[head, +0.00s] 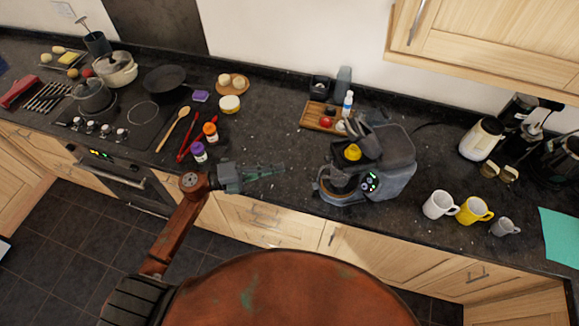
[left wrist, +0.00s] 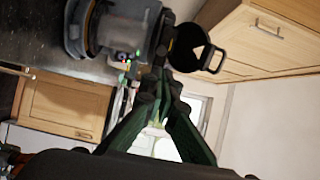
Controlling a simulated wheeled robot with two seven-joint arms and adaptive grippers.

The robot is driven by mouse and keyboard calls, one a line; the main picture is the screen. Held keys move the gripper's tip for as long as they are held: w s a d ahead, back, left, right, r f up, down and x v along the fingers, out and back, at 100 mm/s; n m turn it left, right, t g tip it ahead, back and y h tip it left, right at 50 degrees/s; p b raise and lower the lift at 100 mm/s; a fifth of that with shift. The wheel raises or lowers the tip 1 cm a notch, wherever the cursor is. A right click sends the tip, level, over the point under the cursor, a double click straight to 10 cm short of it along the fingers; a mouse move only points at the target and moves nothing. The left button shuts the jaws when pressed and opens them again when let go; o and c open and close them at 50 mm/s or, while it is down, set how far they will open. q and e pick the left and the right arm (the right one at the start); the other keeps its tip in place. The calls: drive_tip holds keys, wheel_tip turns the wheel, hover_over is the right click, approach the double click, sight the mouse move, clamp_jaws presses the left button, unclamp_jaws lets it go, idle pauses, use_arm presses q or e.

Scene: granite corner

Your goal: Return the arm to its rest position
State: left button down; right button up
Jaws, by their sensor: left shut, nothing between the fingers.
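My left gripper (head: 268,171) is at the front edge of the dark granite counter, left of the grey coffee machine (head: 395,165). Its fingers are together with nothing between them. In the left wrist view the gripper's green fingers (left wrist: 157,125) converge below the coffee machine (left wrist: 128,25), apart from it. My rust-coloured left arm (head: 178,232) comes up from the lower left to the gripper. My right gripper does not show in either view.
A wooden tray (head: 320,117) with small items stands behind the machine. White (head: 437,205), yellow (head: 472,210) and grey mugs (head: 503,227) stand right of it. Jars (head: 199,152) and a wooden spoon (head: 174,127) lie left of the gripper. Wall cupboards (head: 480,45) hang at upper right.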

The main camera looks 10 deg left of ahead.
use_arm(q)
drive_tip(key=shift+a, duration=0.3)
